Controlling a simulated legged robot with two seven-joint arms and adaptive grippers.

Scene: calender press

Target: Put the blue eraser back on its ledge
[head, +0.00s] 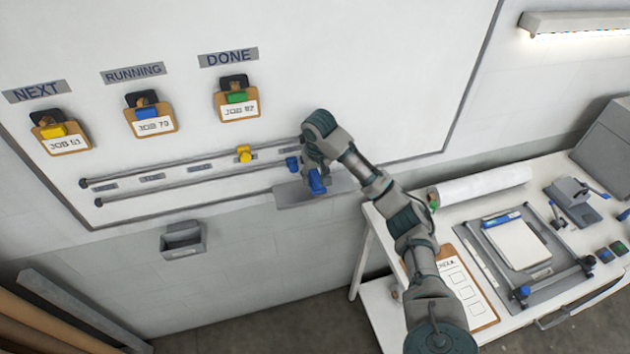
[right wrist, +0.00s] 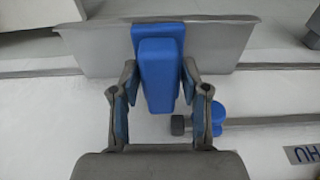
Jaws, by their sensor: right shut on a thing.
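The blue eraser (head: 317,183) is held in my right gripper (head: 313,176), low on the whiteboard. In the right wrist view the eraser (right wrist: 157,75) lies between the two fingers of the right gripper (right wrist: 158,82), which are shut on its sides. The grey ledge (head: 292,196) runs along the board's lower edge. The ledge also shows in the right wrist view (right wrist: 95,50), where the eraser's far end overlaps it. I cannot tell whether the eraser touches the ledge. My left gripper is not in view.
A blue knob (head: 292,163) sits on a board rail close beside the gripper, with a yellow knob (head: 244,153) further left. A small grey bin (head: 183,240) hangs below the board. A white bench (head: 385,310) with a clipboard and press stands at right.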

